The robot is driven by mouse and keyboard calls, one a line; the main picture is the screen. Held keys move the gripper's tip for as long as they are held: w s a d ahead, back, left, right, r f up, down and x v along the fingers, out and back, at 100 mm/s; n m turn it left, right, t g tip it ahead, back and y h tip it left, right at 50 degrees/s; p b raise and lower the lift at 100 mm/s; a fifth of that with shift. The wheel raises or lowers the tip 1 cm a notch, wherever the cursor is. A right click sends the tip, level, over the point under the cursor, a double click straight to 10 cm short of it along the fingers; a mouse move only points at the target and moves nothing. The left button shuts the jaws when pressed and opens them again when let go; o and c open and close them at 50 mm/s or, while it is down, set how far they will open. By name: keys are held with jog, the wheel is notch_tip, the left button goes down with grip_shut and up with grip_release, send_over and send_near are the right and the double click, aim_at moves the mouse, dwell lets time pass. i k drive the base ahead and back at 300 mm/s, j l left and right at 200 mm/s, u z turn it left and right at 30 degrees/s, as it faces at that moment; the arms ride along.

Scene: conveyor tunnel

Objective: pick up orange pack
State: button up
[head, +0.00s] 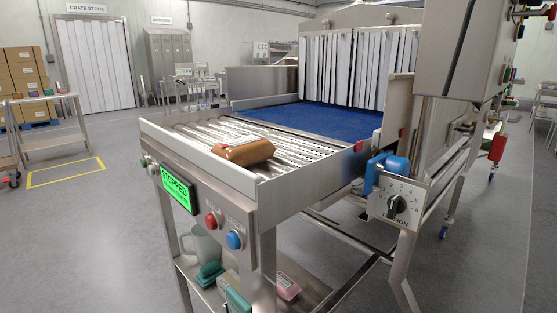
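The orange pack (243,151) is an orange-brown rounded block with a pale patch on its front left side. In the head view it lies on the metal rollers (205,135) at the near end of the conveyor, close to the front guard rail. Nothing covers it from above. My gripper is not in this view.
A green screen (176,188) reads STOPPED, with a red button (211,221) and a blue button (235,240). A blue belt (310,119) leads to white strip curtains (355,68). A lower shelf holds several packs and a jug. Grey floor is open at left.

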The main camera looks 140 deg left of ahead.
aim_at(248, 151)
jog(key=l+u, duration=0.2)
jog(key=u, duration=0.15)
jog(key=l+u, duration=0.2)
jog(key=u, duration=0.15)
jog(key=l+u, duration=0.15)
jog(key=u, duration=3.2)
